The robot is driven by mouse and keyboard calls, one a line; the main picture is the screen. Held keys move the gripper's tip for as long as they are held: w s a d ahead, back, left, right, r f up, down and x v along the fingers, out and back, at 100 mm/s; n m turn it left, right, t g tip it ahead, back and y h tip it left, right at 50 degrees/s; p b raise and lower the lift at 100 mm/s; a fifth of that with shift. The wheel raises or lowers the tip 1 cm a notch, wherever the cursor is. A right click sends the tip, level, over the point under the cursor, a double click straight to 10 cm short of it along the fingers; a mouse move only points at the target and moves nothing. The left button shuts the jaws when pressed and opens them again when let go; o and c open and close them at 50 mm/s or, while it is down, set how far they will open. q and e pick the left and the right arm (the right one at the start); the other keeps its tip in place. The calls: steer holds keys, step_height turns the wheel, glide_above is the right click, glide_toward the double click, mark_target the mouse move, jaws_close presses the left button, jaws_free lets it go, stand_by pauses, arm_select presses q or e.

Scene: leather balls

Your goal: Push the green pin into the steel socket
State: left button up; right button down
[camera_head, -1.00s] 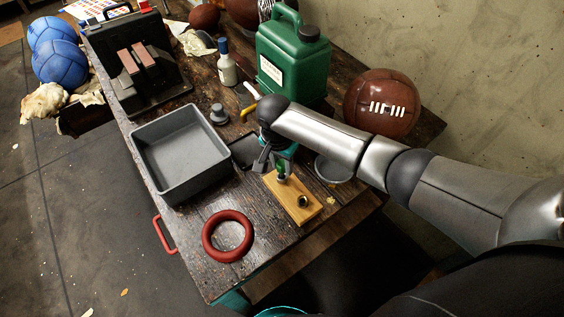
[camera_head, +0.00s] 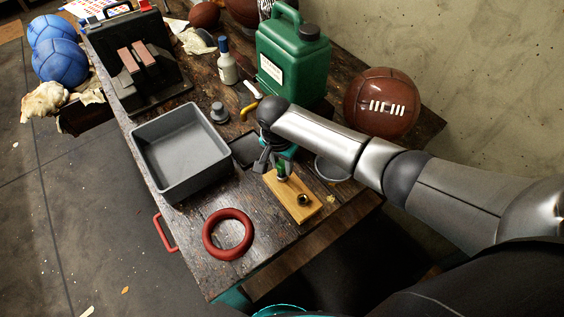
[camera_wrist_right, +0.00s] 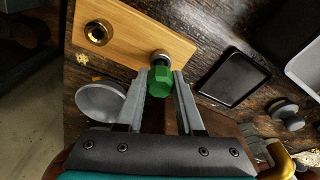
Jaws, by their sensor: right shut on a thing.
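The green pin (camera_head: 282,169) is between the fingers of my right gripper (camera_head: 274,165), which is shut on it. In the right wrist view, the green pin (camera_wrist_right: 160,86) has a faceted head and sits between the fingertips (camera_wrist_right: 161,82). A silvery steel socket (camera_wrist_right: 159,57) shows at the pin's far end, at the edge of the wooden block (camera_wrist_right: 140,30). How deep the pin sits in it is hidden. A second, brass-coloured socket (camera_wrist_right: 98,33) with a dark hole is empty on the same block. My left gripper is out of view.
A grey bin (camera_head: 158,165) stands left of the block, and a red ring (camera_head: 228,234) lies in front. A round grey dish (camera_head: 331,170) is right of the gripper. A green canister (camera_head: 292,62) and a brown ball (camera_head: 382,103) stand behind.

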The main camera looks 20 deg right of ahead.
steer(key=shift+f, duration=0.5)
stand_by(0.3)
steer(key=shift+c, duration=2.3)
jaws_free()
steer(key=shift+r, duration=0.1)
step_height(320, 180, up, 15)
steer(key=s+a+p, duration=0.1)
steer(key=p, duration=0.1)
steer(key=shift+s+a, duration=0.15)
steer(key=shift+a, duration=0.1)
